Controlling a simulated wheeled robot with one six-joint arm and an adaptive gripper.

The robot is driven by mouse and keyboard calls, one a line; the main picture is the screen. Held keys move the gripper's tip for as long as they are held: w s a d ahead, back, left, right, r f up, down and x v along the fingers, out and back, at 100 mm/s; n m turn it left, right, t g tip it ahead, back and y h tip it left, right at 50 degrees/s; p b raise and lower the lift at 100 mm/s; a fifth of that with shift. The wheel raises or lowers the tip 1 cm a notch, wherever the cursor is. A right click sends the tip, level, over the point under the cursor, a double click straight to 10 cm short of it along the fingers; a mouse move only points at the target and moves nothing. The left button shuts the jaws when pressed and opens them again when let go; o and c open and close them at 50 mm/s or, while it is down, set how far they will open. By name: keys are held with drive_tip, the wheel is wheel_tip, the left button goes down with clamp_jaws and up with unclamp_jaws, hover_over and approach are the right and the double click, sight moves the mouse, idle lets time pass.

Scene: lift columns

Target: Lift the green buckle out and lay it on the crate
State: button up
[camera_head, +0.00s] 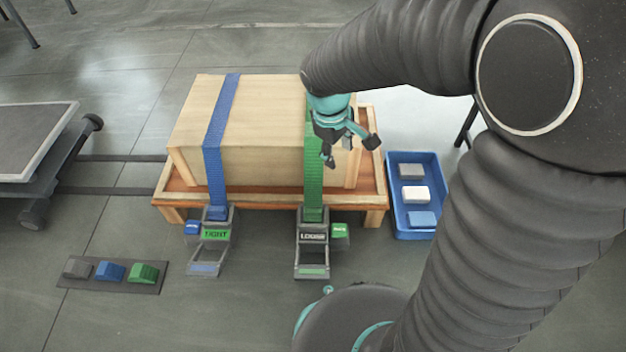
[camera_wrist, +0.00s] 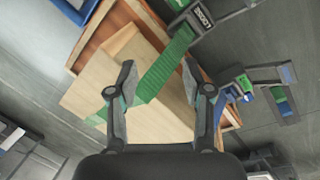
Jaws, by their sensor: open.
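A pale wooden crate (camera_head: 265,128) carries a blue strap (camera_head: 218,140) and a green strap (camera_head: 313,180). The green strap ends at a grey buckle frame (camera_head: 312,240) marked LOOSE, with a small green block (camera_head: 340,230) at its right side. That frame also shows in the wrist view (camera_wrist: 203,17). The blue strap's buckle frame (camera_head: 210,250) is marked TIGHT and has a blue block (camera_head: 192,228). My gripper (camera_head: 351,152) is open and empty over the crate's right part. In the wrist view the green strap (camera_wrist: 165,68) runs between my fingers (camera_wrist: 158,76); contact cannot be told.
The crate stands on a wooden pallet (camera_head: 377,190). A dark strip (camera_head: 120,285) at front left holds grey, blue and green (camera_head: 143,273) blocks. A blue tray (camera_head: 414,236) at right holds several blocks. A cart (camera_head: 35,145) stands at left.

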drive_tip(key=w+a+f+n+g+h+p, duration=0.1)
drive_tip(key=w+a+f+n+p, duration=0.2)
drive_tip(key=a+f+n, duration=0.35)
drive_tip(key=n+h+p, duration=0.2)
approach(313, 210)
drive_tip(key=shift+g, duration=0.4)
drive_tip(key=b+x, duration=0.1)
drive_tip(key=x, duration=0.3)
drive_tip(key=shift+s+f, duration=0.1)
drive_tip(key=shift+f, duration=0.05)
drive_tip(key=shift+w+x, duration=0.15)
drive_tip(key=shift+x, duration=1.15)
drive_tip(key=shift+w+x, duration=0.2)
drive_tip(key=shift+x, duration=1.1)
clamp_jaws()
